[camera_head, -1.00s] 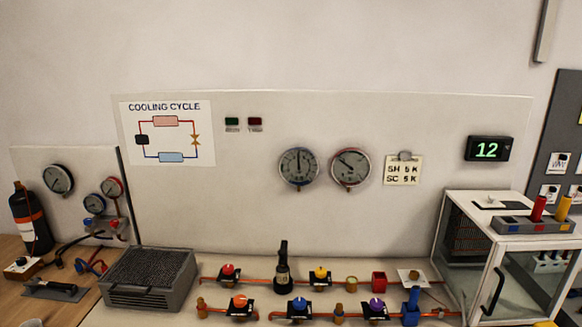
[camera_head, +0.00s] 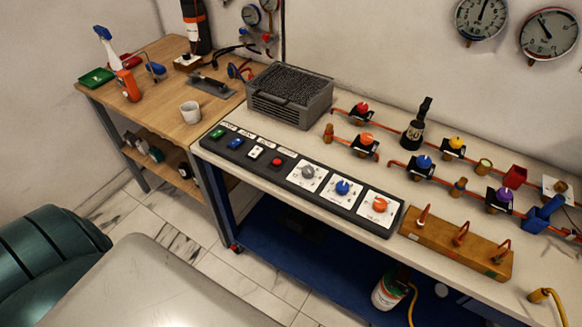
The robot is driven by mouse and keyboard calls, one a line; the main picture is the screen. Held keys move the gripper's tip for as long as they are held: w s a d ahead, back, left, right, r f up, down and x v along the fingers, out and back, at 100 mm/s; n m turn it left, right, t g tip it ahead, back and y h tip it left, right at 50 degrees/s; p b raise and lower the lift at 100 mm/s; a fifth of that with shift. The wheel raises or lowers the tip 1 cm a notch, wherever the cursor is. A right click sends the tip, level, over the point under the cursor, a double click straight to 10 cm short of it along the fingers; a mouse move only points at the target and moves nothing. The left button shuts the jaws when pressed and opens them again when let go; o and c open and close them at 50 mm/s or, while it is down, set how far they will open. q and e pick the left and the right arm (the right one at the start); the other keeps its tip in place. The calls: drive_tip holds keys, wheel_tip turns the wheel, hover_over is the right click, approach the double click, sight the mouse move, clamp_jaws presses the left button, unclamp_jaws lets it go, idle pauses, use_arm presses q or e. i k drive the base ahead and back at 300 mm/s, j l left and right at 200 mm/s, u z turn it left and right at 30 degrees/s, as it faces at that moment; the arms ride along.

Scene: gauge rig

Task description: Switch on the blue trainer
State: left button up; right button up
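The trainer is a pale bench (camera_head: 330,215) with a blue frame and blue lower shelf (camera_head: 285,250). A dark control strip (camera_head: 345,207) lies along its front edge. From left to right it carries a green switch (camera_head: 217,133), a blue switch (camera_head: 235,143), a white switch (camera_head: 255,153) and a red button (camera_head: 277,162). Small labels sit above them, too small to read. Further right are a grey knob (camera_head: 308,172), a blue knob (camera_head: 343,187) and an orange knob (camera_head: 380,204) on white plates. I cannot tell the switches' positions. Neither gripper is in view.
Valves on copper pipes and a grey finned unit (camera_head: 290,95) stand behind the strip. A wooden block (camera_head: 455,245) with red hooks sits to its right. A wooden table (camera_head: 150,75) with a cup (camera_head: 190,112) adjoins on the left. Marble-patterned floor lies in front.

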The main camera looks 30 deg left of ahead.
sight(235, 143)
drive_tip(key=u, duration=1.35)
